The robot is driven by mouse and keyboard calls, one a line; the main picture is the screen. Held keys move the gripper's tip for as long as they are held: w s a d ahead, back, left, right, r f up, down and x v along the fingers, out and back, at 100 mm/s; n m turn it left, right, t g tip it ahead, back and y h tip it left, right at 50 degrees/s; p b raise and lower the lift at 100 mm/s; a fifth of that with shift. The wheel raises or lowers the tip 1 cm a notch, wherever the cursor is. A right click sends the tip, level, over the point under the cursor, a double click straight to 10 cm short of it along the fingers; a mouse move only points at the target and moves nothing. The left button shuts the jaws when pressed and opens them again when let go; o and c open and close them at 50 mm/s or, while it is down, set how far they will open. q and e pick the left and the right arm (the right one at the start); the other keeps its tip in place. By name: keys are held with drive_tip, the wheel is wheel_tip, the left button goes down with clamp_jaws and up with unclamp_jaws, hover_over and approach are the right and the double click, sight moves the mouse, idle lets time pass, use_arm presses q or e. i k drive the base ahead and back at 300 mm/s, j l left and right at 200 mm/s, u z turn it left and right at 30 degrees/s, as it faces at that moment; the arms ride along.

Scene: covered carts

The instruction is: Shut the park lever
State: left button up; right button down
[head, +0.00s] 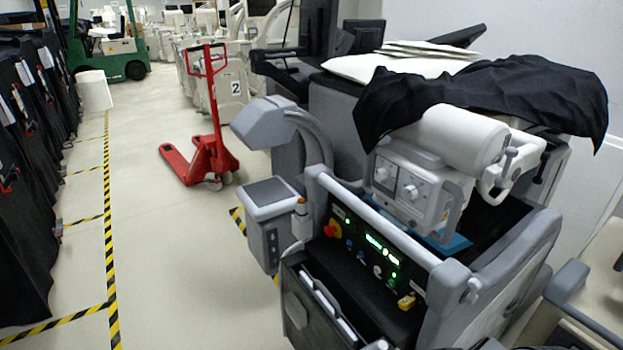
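A grey mobile cart (445,318) with a black control panel (350,262) stands at the right front. The panel has a red knob (332,228), lit green displays and a small yellow piece (406,301) at its lower right end. Neither of my grippers can be made out in the head view.
A black cover (490,95) lies over the cart's top, partly over a white machine head (425,180). A red pallet jack (208,150) stands behind on the left. Black-covered carts (25,190) line the left wall. The floor aisle (165,250) between is clear.

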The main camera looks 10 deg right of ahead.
sight(475, 286)
drive_tip(key=z, duration=1.6)
